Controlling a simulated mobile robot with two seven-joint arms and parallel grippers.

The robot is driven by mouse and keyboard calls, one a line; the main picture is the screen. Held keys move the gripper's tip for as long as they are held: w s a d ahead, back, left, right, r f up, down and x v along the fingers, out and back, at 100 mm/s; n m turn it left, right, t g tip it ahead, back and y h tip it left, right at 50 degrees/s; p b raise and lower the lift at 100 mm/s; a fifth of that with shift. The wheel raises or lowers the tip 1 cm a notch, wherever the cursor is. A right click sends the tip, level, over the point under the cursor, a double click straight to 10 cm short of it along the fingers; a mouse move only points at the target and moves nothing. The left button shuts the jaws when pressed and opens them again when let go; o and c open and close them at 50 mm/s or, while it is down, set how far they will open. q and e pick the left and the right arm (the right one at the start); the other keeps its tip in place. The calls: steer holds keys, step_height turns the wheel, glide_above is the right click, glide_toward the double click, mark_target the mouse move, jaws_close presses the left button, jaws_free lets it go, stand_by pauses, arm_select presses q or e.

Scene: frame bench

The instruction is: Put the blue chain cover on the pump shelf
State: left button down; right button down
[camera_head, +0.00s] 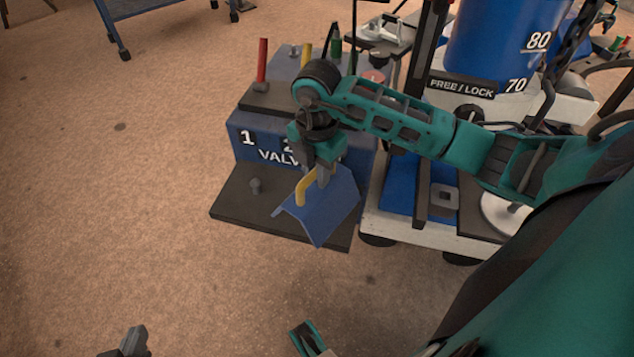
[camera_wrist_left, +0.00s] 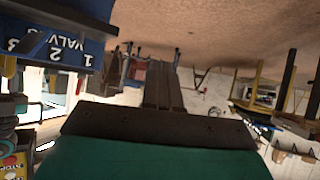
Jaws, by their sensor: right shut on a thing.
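The blue chain cover (camera_head: 330,216) is a bent blue sheet with a yellow handle (camera_head: 301,191). My right gripper (camera_head: 323,177) is shut on it at the handle, above the front right of a dark plate (camera_head: 230,208) before the valve box. Whether the cover touches the plate, I cannot tell. My left gripper (camera_head: 133,341) is low at the bottom edge, far from the cover. In the left wrist view its dark fingers (camera_wrist_left: 162,90) lie side by side, shut with nothing between them. Which surface is the pump shelf, I cannot tell for sure.
To the right is a white cart (camera_head: 400,225) with a blue cylinder (camera_head: 490,45). The floor at left is clear.

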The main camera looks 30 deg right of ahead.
mark_target(320, 211)
step_height(320, 211, down, 3)
steer(key=shift+f+b, duration=0.1)
steer(key=shift+b, duration=0.3)
steer(key=shift+f, duration=0.1)
steer(key=shift+f, duration=0.1)
steer(key=c, duration=1)
jaws_free()
steer(key=shift+o, duration=0.2)
